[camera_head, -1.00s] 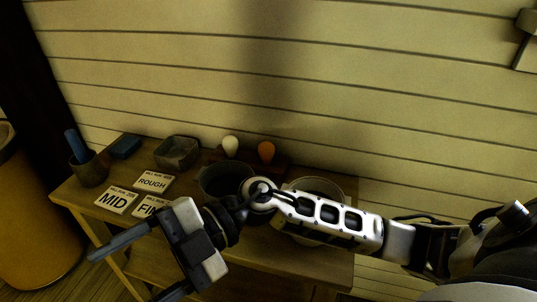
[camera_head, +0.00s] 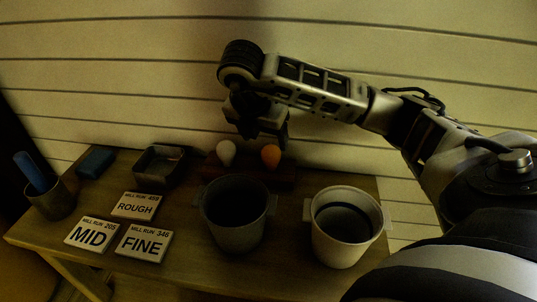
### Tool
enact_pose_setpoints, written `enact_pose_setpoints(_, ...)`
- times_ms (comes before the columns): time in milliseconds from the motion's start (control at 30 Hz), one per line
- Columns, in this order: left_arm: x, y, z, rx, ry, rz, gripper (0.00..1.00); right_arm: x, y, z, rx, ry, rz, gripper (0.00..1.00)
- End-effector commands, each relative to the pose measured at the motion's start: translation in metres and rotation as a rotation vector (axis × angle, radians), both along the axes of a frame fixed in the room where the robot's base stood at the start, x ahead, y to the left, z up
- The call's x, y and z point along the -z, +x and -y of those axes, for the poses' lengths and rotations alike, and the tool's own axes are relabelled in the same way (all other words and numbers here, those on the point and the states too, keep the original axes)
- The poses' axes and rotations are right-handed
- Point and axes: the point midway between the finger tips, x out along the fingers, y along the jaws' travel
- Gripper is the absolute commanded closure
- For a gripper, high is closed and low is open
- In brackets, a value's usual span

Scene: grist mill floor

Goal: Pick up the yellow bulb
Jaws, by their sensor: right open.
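Two bulbs stand upright side by side in a dark wooden holder (camera_head: 285,180) at the back of the table. One is a pale cream bulb (camera_head: 226,152) and the other is an orange bulb (camera_head: 271,156). Neither is plainly yellow in this light, so I cannot tell which is the yellow bulb. My right gripper (camera_head: 262,140) points down, open and empty, just above or behind the bulbs. My left gripper is not in view.
A dark pot (camera_head: 236,236) and a pale pot (camera_head: 343,250) stand in front of the holder. Left are signs ROUGH (camera_head: 134,206), MID (camera_head: 91,236) and FINE (camera_head: 143,243), a metal tray (camera_head: 160,178), a blue block (camera_head: 95,162) and a cup (camera_head: 52,204). The plank wall (camera_head: 130,60) is close behind.

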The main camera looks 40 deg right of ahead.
Motion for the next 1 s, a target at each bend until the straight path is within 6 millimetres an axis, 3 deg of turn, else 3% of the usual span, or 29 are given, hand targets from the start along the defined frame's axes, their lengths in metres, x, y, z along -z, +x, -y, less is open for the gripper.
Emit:
enact_pose_setpoints(67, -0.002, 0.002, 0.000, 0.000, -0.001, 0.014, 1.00, 0.016, 0.002, 0.007, 0.001, -0.002, -0.002, 0.31)
enact_pose_setpoints(367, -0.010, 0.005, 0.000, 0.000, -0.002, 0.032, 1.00, 0.037, 0.006, 0.016, 0.000, -0.001, 0.000, 0.31)
enact_pose_setpoints(700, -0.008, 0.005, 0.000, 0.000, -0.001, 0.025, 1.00, 0.078, 0.013, 0.033, -0.001, 0.001, 0.000, 0.31)
enact_pose_setpoints(967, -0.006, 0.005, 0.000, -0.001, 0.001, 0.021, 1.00, 0.081, 0.014, 0.035, -0.003, 0.000, 0.002, 0.31)
enact_pose_setpoints(1000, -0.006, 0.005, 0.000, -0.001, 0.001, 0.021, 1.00, 0.081, 0.013, 0.035, -0.003, 0.000, 0.002, 0.36)
